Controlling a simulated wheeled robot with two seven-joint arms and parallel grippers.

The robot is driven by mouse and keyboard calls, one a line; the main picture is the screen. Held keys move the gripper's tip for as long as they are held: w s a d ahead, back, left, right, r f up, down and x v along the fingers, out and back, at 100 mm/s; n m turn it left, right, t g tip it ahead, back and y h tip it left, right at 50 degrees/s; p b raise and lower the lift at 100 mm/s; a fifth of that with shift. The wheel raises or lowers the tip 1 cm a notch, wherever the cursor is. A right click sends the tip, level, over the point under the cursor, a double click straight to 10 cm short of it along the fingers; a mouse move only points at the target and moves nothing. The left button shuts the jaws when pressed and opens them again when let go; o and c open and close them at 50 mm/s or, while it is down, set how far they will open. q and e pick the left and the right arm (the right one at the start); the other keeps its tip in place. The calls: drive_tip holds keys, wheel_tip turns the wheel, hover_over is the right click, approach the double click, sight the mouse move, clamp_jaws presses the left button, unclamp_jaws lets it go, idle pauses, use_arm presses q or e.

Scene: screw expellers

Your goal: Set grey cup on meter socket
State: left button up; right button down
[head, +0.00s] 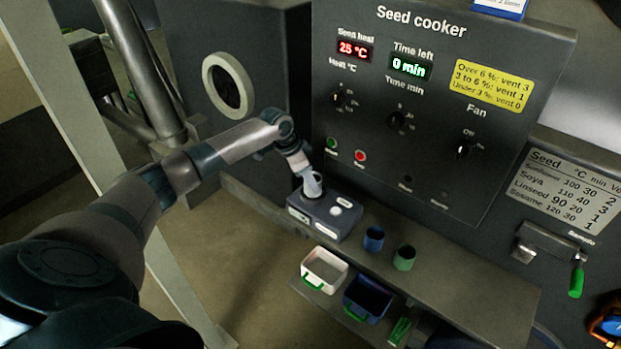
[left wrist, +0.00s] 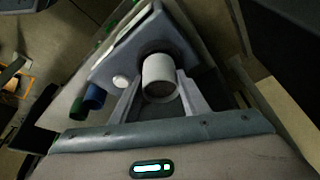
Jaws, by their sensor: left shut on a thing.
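The grey cup (left wrist: 160,80) is between the fingers of my left gripper (left wrist: 158,98), which is shut on it. In the head view the grey cup (head: 312,187) stands nearly upright at the meter (head: 325,217), a grey box on the shelf with a white round button. The cup's base is over the dark round socket (left wrist: 154,48) on the meter's top; I cannot tell whether it is fully seated. My left gripper (head: 308,174) comes down on it from above. My right gripper is not in view.
A blue cup (head: 374,238) and a green cup (head: 404,257) stand on the shelf right of the meter. A white bin (head: 324,268) and a dark blue bin (head: 367,298) sit lower in front. The seed cooker panel (head: 430,100) rises behind.

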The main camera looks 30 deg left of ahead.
use_arm(q)
drive_tip(key=shift+f+b, duration=0.3)
drive_tip(key=shift+f, duration=0.3)
idle(0.6)
drive_tip(key=o, duration=0.8)
drive_tip(key=shift+p+v, duration=4)
drive_tip(key=shift+v, duration=1.55)
drive_tip(key=shift+f, duration=0.1)
